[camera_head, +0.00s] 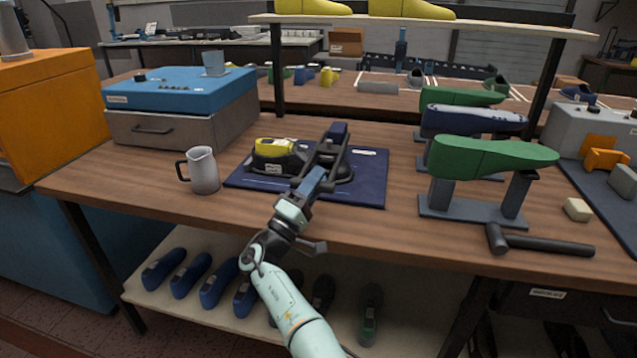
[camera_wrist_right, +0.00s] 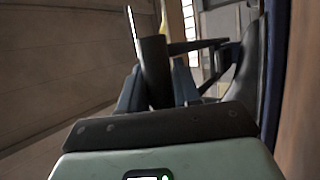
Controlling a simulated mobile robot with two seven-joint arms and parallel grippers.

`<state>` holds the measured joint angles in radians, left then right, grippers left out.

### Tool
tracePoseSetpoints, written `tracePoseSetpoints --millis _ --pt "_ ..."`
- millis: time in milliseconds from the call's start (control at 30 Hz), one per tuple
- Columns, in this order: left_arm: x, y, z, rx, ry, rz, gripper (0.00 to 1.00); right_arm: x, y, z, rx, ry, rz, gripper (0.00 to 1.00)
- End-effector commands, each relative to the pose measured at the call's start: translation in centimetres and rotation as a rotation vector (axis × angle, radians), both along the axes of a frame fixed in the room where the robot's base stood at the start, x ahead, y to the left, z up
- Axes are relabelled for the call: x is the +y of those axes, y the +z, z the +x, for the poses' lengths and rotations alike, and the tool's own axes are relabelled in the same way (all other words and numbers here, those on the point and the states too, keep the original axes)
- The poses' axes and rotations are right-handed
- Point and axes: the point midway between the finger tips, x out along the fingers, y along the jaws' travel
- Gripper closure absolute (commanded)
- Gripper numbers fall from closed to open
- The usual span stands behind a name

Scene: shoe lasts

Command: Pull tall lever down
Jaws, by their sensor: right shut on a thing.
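A dark press with a tall lever (camera_head: 329,148) stands on a navy base plate (camera_head: 371,190) on the wooden bench. The lever rises at a tilt and ends near a dark blue block. A black shoe with a yellow last (camera_head: 273,147) sits in the press, left of the lever. My right gripper (camera_head: 315,180) reaches in from the front and is shut on the lever. In the right wrist view the dark lever bar (camera_wrist_right: 156,70) stands between the blue fingers of the gripper (camera_wrist_right: 157,88). The fingers hide part of the lever. My left gripper is not in view.
A grey pitcher (camera_head: 203,170) stands left of the plate, near a blue-topped box (camera_head: 180,90). Green lasts (camera_head: 490,157) on stands and a hammer (camera_head: 540,244) are at the right. A shelf (camera_head: 420,24) spans above the back of the bench.

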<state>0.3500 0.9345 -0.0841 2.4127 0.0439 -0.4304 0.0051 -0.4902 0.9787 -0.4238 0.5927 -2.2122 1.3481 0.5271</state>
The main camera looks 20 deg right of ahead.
Motion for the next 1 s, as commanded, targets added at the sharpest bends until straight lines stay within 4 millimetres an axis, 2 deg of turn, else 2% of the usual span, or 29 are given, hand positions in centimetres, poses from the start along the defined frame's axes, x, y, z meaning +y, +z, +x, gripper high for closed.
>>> tracePoseSetpoints --millis 33,333,367,400,833,1000 --pt "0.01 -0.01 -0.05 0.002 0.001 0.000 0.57 0.20 0.53 -0.33 -0.016 -0.005 -0.002 1.00" --pt "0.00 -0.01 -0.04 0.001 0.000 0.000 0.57 0.21 0.53 -0.32 -0.016 -0.004 -0.003 1.00" --pt "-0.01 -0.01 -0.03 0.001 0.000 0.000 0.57 0.20 0.53 -0.32 -0.016 -0.004 -0.003 0.61" --pt "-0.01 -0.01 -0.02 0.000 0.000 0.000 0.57 0.18 0.51 -0.32 -0.016 -0.006 -0.003 0.48" --pt "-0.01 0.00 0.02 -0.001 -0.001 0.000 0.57 -0.01 0.10 -0.17 -0.007 -0.007 -0.001 0.47" --pt "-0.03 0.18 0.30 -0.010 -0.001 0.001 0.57 0.83 -0.42 -0.53 -0.003 -0.003 0.000 0.47"
